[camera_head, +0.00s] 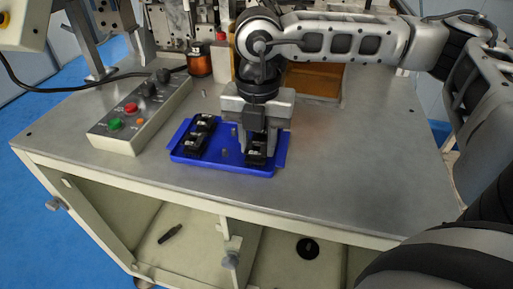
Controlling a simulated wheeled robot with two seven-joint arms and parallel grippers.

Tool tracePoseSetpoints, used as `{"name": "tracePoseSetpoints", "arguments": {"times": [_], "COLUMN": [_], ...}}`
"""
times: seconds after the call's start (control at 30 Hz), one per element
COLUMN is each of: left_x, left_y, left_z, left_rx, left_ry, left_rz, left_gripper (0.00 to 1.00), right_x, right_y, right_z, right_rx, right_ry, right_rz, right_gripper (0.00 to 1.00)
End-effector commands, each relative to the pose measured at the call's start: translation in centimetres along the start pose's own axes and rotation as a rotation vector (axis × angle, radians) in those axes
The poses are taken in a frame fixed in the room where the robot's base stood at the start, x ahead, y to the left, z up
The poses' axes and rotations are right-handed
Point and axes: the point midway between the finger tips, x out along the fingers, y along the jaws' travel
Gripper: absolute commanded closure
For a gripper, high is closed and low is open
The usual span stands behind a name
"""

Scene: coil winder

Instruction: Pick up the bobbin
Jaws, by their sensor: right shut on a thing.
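Several black bobbins are in the blue tray (183,160) on the metal tabletop. My right gripper (257,148) points down over the right part of the tray, with its fingers shut on a black bobbin (256,160). I cannot tell whether this bobbin touches the tray floor. Other black bobbins (198,132) sit in the left part of the tray. My left gripper is not in view.
A control box (140,115) with coloured buttons stands left of the tray. A copper-coloured spool (199,63) and the winder machine are behind. A brown box (318,78) stands behind my right arm. The tabletop right of the tray is clear.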

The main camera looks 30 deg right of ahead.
Motion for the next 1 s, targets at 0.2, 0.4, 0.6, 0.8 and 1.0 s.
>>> {"name": "tracePoseSetpoints", "arguments": {"times": [0.2, 0.4, 0.6, 0.8, 1.0], "left_x": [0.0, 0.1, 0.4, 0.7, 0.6], "left_y": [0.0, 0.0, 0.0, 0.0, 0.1], "left_z": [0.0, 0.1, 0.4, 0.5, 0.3], "left_rx": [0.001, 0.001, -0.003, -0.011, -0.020], "left_ry": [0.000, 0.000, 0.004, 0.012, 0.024], "left_rz": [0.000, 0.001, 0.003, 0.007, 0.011], "left_gripper": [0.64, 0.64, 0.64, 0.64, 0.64], "right_x": [-0.6, -3.1, -7.1, -10.3, -12.1], "right_y": [0.1, 0.1, 0.1, 0.0, -0.1], "right_z": [0.0, 0.0, -3.5, -8.2, -12.0], "right_rx": [0.000, 0.001, -0.008, -0.011, -0.006], "right_ry": [-0.001, -0.003, -0.005, -0.006, -0.004], "right_rz": [0.001, 0.004, 0.005, 0.003, 0.002], "right_gripper": [0.87, 0.87, 0.87, 0.87, 0.87]}}
